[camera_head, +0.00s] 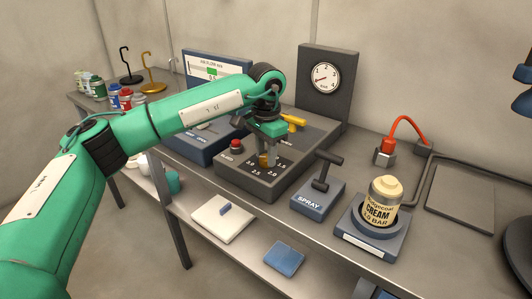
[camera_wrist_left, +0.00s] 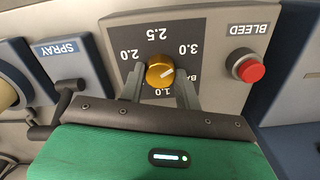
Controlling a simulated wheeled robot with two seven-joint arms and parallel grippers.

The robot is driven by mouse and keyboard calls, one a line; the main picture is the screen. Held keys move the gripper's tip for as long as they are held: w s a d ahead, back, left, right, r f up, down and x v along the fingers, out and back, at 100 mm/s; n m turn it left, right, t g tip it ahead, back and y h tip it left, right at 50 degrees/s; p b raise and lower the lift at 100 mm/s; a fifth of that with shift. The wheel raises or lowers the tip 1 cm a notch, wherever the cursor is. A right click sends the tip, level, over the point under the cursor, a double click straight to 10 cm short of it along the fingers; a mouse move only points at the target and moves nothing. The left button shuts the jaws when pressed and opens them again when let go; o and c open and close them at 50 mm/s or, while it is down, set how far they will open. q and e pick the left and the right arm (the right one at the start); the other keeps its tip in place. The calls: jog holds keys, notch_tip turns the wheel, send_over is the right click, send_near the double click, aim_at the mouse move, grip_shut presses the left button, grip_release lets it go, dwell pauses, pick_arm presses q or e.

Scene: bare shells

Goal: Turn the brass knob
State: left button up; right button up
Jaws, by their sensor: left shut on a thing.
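The brass knob (camera_head: 263,160) sits on the grey regulator panel (camera_head: 235,181), on a dial marked 1.0 to 3.0. It also shows in the left wrist view (camera_wrist_left: 159,70), with a pale pointer line tilted toward the upper right, roughly the 3.0 side. My left gripper (camera_head: 269,157) reaches down to the panel, with its two fingers (camera_wrist_left: 161,86) on either side of the knob, shut on it. The fingers and wrist hide part of the dial. My right gripper is not in view.
A red BLEED button (camera_head: 236,145) and a yellow lever (camera_head: 294,119) are close to the gripper. A round gauge (camera_head: 326,77) stands behind. The SPRAY box (camera_head: 317,198) with its dark handle and a CREAM can (camera_head: 383,203) stand to the right.

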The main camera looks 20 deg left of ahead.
aim_at(266, 157)
pick_arm(q)
jog(key=shift+r, duration=0.1)
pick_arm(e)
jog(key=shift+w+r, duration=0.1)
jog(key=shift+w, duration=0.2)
pick_arm(q)
jog(key=o, duration=1)
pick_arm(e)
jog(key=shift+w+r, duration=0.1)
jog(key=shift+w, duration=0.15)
pick_arm(q)
jog(key=shift+r, duration=0.5)
notch_tip(266, 157, up, 13)
jog(key=shift+f, duration=0.1)
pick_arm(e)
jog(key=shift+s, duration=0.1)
